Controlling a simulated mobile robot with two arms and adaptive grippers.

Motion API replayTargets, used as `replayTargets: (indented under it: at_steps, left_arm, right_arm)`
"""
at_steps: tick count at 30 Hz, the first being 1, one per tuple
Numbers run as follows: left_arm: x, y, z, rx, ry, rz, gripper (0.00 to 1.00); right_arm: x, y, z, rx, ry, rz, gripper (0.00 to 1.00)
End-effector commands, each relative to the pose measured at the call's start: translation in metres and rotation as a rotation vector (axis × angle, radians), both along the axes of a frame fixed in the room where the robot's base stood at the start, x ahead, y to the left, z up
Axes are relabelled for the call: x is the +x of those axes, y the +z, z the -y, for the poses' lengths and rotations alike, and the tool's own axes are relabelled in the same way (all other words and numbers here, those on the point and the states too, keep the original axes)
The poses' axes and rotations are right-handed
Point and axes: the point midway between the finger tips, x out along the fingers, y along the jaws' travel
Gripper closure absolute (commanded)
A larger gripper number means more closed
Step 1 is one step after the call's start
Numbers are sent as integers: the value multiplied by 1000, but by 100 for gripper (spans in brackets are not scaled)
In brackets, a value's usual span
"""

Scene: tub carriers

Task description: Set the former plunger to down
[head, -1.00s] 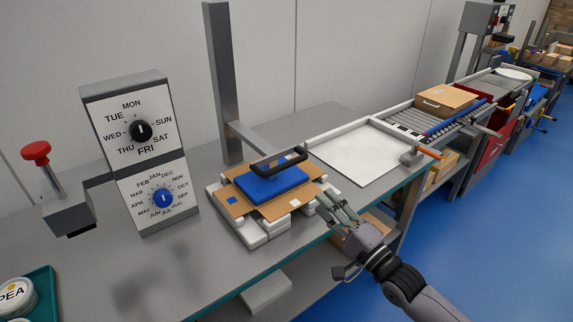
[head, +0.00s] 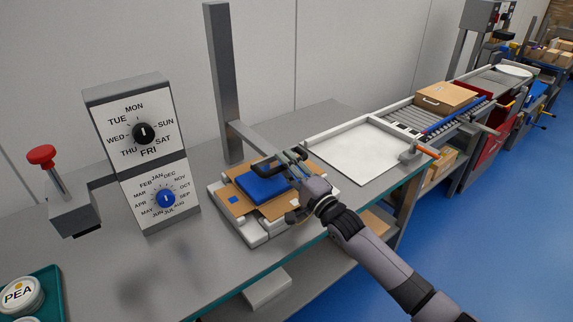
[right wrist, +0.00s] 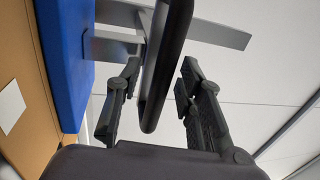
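The former plunger is a blue block (head: 264,189) with a black loop handle (head: 262,169), on an arm from the grey post (head: 222,90). The block is at the flat cardboard blank (head: 236,200) on the white former; I cannot tell whether it touches. My right gripper (head: 289,164) is at the handle's right end and partly hides it. In the right wrist view the handle bar (right wrist: 166,65) runs between the open fingers (right wrist: 160,80), with a gap visible on the right side. The blue block (right wrist: 66,60) shows at the left. My left gripper is out of view.
A panel with day and month dials (head: 145,150) and a red-knobbed device (head: 42,157) stand left of the former. A teal tray (head: 50,290) with a PEA tub is at the front left. A white plate (head: 365,150) and roller conveyor lie right.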

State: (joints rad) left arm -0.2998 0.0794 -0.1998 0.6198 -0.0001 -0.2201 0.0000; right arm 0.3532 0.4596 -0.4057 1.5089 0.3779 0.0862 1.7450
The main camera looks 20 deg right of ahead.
Motion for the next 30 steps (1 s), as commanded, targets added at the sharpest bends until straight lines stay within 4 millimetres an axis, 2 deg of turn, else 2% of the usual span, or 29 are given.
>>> replayTargets:
  at_steps: [8, 24, 30]
  left_arm:
    - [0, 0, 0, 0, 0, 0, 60]
    - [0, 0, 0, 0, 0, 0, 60]
    - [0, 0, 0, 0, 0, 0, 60]
  right_arm:
    - [1, 0, -1, 0, 0, 0, 65]
    - [1, 0, 0, 0, 0, 0, 100]
    - [1, 0, 0, 0, 0, 0, 100]
